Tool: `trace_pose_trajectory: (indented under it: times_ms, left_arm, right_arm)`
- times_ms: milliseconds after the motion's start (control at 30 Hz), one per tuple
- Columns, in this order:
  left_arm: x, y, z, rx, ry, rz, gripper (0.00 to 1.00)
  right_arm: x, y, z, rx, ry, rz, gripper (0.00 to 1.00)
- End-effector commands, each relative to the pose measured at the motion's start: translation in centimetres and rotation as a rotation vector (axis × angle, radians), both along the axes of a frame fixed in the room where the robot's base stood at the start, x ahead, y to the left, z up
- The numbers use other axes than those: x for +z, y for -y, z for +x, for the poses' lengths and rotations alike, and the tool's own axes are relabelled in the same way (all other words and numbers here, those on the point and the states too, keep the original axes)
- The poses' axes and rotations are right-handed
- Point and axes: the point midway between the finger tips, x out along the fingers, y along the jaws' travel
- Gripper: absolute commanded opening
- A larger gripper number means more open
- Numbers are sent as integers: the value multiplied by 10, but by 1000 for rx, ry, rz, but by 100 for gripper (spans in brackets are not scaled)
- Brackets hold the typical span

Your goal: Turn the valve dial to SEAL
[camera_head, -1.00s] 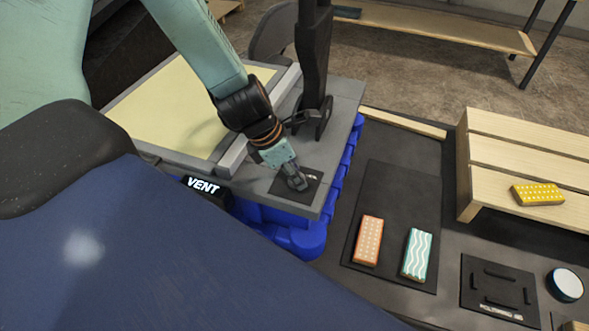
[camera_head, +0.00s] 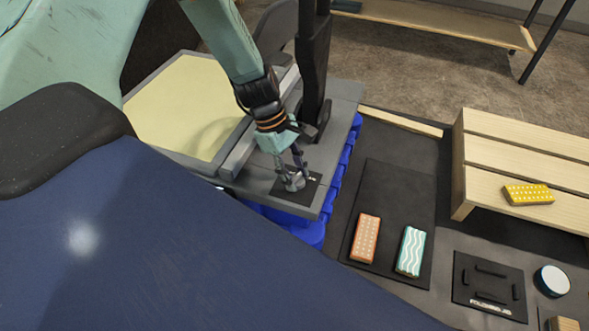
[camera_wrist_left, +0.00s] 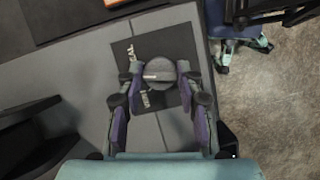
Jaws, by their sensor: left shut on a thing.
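The valve dial is a round dark grey knob (camera_wrist_left: 160,72) with a pale pointer line, on a black plate (camera_wrist_left: 179,42) with white lettering. In the head view the dial (camera_head: 293,183) sits at the console's front right corner, partly behind my fingers. My left gripper (camera_head: 290,173) comes down from above and is shut on the dial. In the wrist view its fingers (camera_wrist_left: 158,98) stand on both sides of the knob. My right gripper is not in view.
The grey console (camera_head: 343,104) has a pale yellow panel (camera_head: 185,105) and a black upright post (camera_head: 313,65). To the right lie an orange block (camera_head: 365,238), a teal wavy block (camera_head: 412,251) and a wooden rack (camera_head: 520,150) bearing a yellow block (camera_head: 528,194).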

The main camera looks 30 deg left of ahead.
Motion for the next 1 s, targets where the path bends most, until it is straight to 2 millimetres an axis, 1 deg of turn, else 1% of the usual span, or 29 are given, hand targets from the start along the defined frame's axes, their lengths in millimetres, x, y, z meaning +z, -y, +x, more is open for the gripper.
trace_pose_trajectory:
  times_ms: [200, 500, 733, 1000]
  left_arm:
    - [-1, 0, 0, -201, -4, 2, 4]
    - [-2, 0, 2, -421, -2, 2, 4]
    - [-1, 1, 2, -522, -3, 1, 4]
    - [-1, 1, 3, -567, -1, 1, 4]
  right_arm:
    - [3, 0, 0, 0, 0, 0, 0]
    - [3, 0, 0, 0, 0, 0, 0]
    - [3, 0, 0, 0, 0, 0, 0]
    - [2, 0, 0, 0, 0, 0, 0]
